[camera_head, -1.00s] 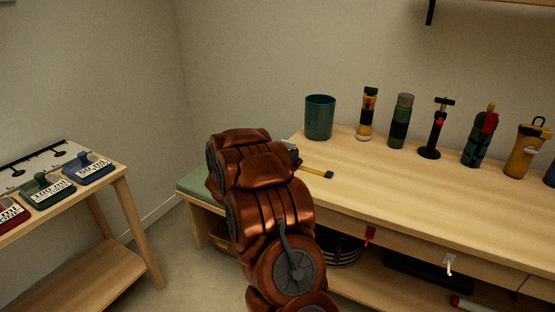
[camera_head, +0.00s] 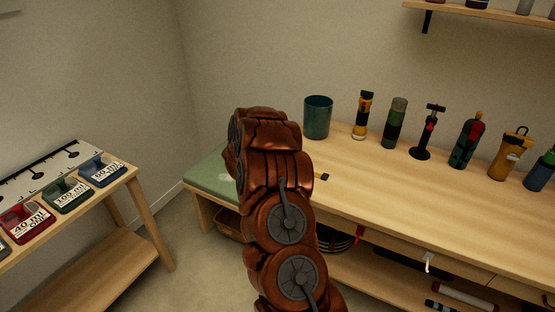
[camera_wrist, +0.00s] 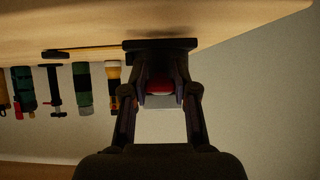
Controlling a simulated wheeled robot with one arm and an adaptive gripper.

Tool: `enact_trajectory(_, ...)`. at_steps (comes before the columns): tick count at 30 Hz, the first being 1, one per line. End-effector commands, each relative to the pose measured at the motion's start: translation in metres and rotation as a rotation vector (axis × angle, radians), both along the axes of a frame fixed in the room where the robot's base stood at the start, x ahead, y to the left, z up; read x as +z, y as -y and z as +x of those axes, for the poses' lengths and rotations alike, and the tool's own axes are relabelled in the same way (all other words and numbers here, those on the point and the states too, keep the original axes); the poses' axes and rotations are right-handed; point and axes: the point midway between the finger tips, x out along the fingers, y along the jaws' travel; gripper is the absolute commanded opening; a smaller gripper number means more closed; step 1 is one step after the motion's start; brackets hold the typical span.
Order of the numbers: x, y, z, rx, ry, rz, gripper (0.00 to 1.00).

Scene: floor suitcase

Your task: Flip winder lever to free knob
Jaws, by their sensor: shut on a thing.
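In the wrist view, my gripper (camera_wrist: 160,86) is shut around a red part (camera_wrist: 160,87), with a dark crosspiece (camera_wrist: 160,45) just beyond it, against the wooden bench top. A thin yellow bar with a black end (camera_wrist: 54,54) lies to the left of the crosspiece; I cannot tell if they are joined. In the head view, only a short yellow and black end (camera_head: 321,177) shows on the bench, beside my arm. My arm hides the gripper and the held thing there. I cannot make out a winder lever or a knob for certain.
On the bench (camera_head: 400,185) stand a green cup (camera_head: 318,117), a yellow flask (camera_head: 362,115), a black pump (camera_head: 431,132) and several bottles. The bench's middle is clear.

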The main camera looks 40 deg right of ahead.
Motion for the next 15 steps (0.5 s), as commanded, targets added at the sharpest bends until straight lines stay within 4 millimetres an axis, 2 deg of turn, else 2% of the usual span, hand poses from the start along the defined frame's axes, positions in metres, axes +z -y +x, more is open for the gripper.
enact_trajectory(1, 0.0075, 0.0020, -0.0019, -0.005, -0.005, 0.013, 0.00)
enact_trajectory(15, 0.0041, 0.0021, -0.0026, -0.007, -0.030, 0.092, 0.00)
